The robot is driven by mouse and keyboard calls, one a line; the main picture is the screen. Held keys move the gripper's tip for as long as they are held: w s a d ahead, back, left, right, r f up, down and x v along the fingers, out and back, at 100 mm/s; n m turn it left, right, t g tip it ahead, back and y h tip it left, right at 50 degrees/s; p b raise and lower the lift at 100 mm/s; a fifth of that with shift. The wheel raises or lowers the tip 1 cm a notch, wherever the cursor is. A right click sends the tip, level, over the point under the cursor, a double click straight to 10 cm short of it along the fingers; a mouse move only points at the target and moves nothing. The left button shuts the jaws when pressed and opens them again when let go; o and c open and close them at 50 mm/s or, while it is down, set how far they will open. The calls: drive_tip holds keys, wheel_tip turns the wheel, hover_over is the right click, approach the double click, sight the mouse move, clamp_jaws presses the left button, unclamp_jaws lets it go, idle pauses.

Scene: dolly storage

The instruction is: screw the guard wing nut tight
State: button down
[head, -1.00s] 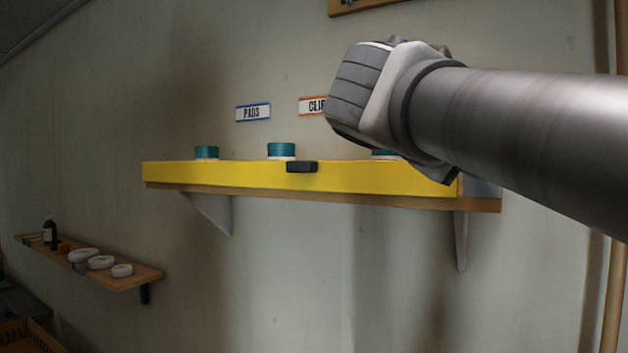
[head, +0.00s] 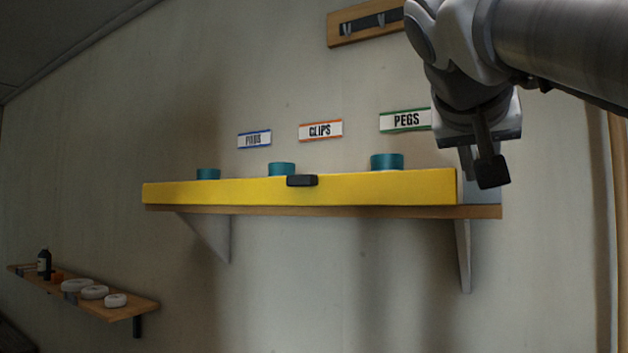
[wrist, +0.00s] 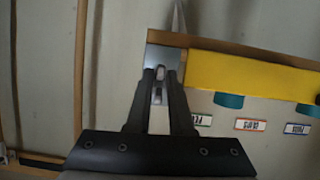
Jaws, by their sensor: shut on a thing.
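The yellow guard (head: 300,190) runs along the front of the wall shelf, with a black handle (head: 302,181) on its face. It also shows in the wrist view (wrist: 240,75). My gripper (head: 480,178) points downward at the guard's right end, in front of the pale grey end piece (head: 484,190). In the wrist view my gripper (wrist: 158,80) has its two dark fingers close together, shut on a small grey piece (wrist: 158,93) that seems to be the wing nut. The fingers hide most of it, so its wings and how far it is screwed in cannot be told.
Teal-lidded jars (head: 386,161) stand behind the guard on the wooden shelf (head: 330,211). A lower shelf (head: 130,306) with white rings is at the left. A hook rack (head: 366,22) is above. The space before the guard is clear.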

drive_tip(key=shift+r+m+t+y+b, duration=0.1)
drive_tip(key=shift+m+t+y+b, duration=0.4)
drive_tip(key=shift+m+b, duration=0.45)
drive_tip(key=shift+m+t+y+b, duration=0.4)
drive_tip(key=shift+m+y+b, duration=0.2)
drive_tip(key=shift+m, duration=0.65)
drive_tip(key=c, duration=0.8)
unclamp_jaws()
drive_tip(key=shift+c, duration=0.2)
